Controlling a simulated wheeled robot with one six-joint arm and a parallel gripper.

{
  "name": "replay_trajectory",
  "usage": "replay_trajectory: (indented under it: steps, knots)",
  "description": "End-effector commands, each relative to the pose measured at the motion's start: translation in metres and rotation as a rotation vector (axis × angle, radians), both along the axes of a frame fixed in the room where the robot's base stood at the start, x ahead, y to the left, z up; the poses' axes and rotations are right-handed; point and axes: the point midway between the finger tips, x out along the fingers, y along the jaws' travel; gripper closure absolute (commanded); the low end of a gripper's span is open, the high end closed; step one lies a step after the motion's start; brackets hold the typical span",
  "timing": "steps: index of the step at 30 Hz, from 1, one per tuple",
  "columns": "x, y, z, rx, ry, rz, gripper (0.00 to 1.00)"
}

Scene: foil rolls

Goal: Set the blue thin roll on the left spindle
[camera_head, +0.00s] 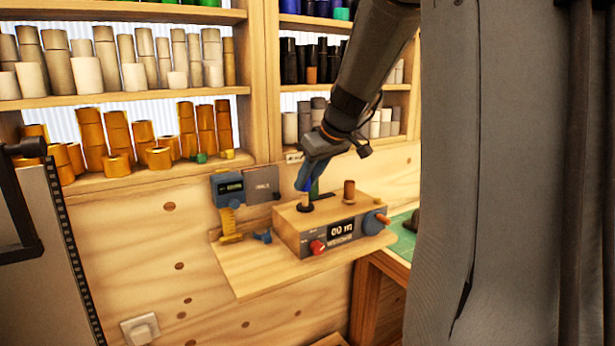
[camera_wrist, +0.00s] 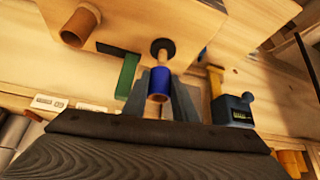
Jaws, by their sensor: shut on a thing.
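The winder (camera_head: 332,238) is a wooden-topped box on a wall shelf. Its left spindle (camera_head: 306,199) is a thin tan peg rising from a black disc, which shows in the wrist view (camera_wrist: 163,46). My gripper (camera_head: 307,184) points down over this spindle. In the wrist view its fingers (camera_wrist: 158,95) are shut on the blue thin roll (camera_wrist: 158,78), which has a brown core. The roll is in line with the peg, and bare peg shows between roll and disc. How far the peg reaches into the roll is unclear. A thicker brown post (camera_head: 349,190) stands to the right.
A green upright piece (camera_wrist: 127,75) stands close behind the spindle. A blue gauge with a yellow part (camera_head: 229,190) is to the left. Shelves of rolls (camera_head: 120,75) stand above.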

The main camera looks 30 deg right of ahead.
Motion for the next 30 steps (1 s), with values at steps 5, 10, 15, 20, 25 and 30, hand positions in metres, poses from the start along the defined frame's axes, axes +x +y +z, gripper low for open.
replay_trajectory:
  steps: [5,10,15,20,25,30]
  knots:
    - [0.0,0.0,-0.01,0.0,0.0,0.0,0.96]
    - [0.0,0.0,-0.017,0.0,0.0,0.0,0.96]
    - [0.0,0.0,-0.025,0.0,0.0,0.0,0.96]
    - [0.0,0.0,-0.032,0.0,0.0,0.0,0.96]
    - [0.0,0.0,-0.039,0.0,0.0,0.0,0.96]
    - [0.0,0.0,-0.041,0.0,0.0,0.0,0.96]
